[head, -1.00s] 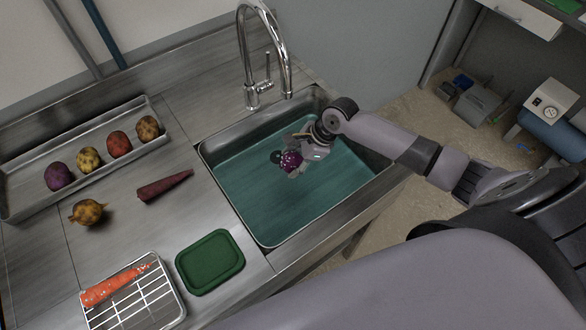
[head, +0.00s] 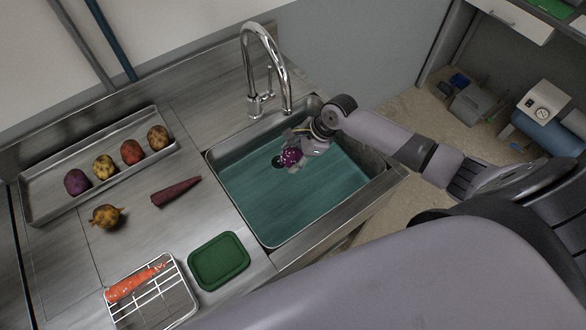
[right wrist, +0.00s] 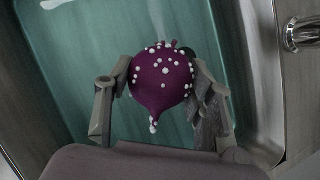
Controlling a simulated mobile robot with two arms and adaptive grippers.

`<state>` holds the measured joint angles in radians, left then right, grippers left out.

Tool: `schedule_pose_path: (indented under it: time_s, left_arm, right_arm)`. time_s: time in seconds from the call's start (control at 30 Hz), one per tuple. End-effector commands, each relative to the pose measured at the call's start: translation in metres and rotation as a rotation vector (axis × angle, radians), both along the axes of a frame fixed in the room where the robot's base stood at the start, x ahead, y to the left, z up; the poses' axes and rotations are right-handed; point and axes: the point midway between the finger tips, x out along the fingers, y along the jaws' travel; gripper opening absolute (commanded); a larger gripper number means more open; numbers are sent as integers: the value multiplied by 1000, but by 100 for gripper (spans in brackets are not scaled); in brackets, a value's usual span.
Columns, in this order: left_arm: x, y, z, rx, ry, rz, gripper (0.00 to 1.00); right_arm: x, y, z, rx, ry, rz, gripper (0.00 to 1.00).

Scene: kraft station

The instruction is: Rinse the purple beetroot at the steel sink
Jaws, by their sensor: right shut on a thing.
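The purple beetroot (head: 291,157) is in my right gripper (head: 294,152), over the teal basin of the steel sink (head: 240,215). In the right wrist view the beetroot (right wrist: 163,78) sits between the two fingers of my right gripper (right wrist: 160,90), its thin root pointing toward the camera. White droplets or specks dot its skin. The chrome faucet (head: 283,75) arches at the back of the sink, behind the gripper. Whether water runs from it is not clear. My left gripper is not in view.
A steel tray (head: 40,208) at the left holds several round vegetables. An onion-like bulb (head: 106,216) and a dark purple carrot (head: 176,191) lie on the counter. A wire rack (head: 165,303) holds an orange carrot (head: 134,282) beside a green lid or board (head: 218,261).

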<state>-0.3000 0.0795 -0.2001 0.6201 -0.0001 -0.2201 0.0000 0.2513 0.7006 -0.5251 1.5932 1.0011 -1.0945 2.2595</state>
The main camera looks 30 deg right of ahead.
Motion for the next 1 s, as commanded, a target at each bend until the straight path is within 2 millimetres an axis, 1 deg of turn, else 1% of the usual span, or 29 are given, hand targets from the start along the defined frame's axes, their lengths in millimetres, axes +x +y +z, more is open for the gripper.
schedule_pose_path:
  time_s: [0.03,0.2,0.57,0.63,0.83,1.0]
  left_arm:
    - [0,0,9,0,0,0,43]
    - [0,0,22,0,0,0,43]
    - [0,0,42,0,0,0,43]
    - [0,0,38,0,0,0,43]
    - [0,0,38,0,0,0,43]
    - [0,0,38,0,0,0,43]
  right_arm:
    - [0,0,8,1,0,0,19]
    - [0,0,18,0,0,-1,19]
    - [0,0,46,1,0,-1,19]
    - [0,0,48,1,-1,0,19]
    - [1,0,64,0,-2,1,19]
    - [0,0,70,0,0,-1,19]
